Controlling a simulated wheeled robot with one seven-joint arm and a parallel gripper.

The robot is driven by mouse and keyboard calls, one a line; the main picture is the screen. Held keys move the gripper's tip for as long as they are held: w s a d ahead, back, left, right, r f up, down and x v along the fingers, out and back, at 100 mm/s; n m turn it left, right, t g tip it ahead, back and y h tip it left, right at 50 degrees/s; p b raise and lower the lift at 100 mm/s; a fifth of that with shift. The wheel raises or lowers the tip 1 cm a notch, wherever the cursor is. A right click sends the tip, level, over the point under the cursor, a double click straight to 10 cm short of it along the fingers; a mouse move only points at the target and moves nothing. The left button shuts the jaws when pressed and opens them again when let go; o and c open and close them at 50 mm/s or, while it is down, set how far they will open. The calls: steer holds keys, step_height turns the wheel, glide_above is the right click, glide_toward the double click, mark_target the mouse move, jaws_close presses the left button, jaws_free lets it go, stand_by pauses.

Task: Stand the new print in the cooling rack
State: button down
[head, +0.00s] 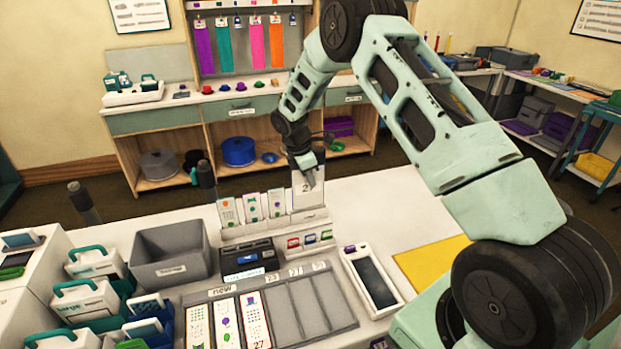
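A white print (303,201) with a partly covered number is upright at the right end of the white cooling rack (265,232). My gripper (310,178) is at its top edge, with a dark finger in front of the card, and appears shut on it. The print's lower edge meets the rack, but I cannot tell whether it is seated in a slot. Several other prints (252,207) with coloured patterns stand in the rack to its left.
In front, a grey tray (318,308) marked "new" has three strips in its left slots and empty slots to the right. A black device (246,257), a grey bin (170,252), a white tablet-like device (374,283) and a yellow mat (425,264) are nearby.

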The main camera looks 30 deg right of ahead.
steer(key=shift+f, duration=0.15)
steer(key=shift+f+b, duration=1.35)
steer(key=shift+f, duration=0.95)
steer(key=shift+f, duration=0.1)
steer(key=c, duration=1.6)
jaws_free()
steer(key=shift+o, duration=0.2)
steer(key=b+v, duration=0.4)
steer(key=v, duration=1.3)
steer(key=shift+r, duration=0.2)
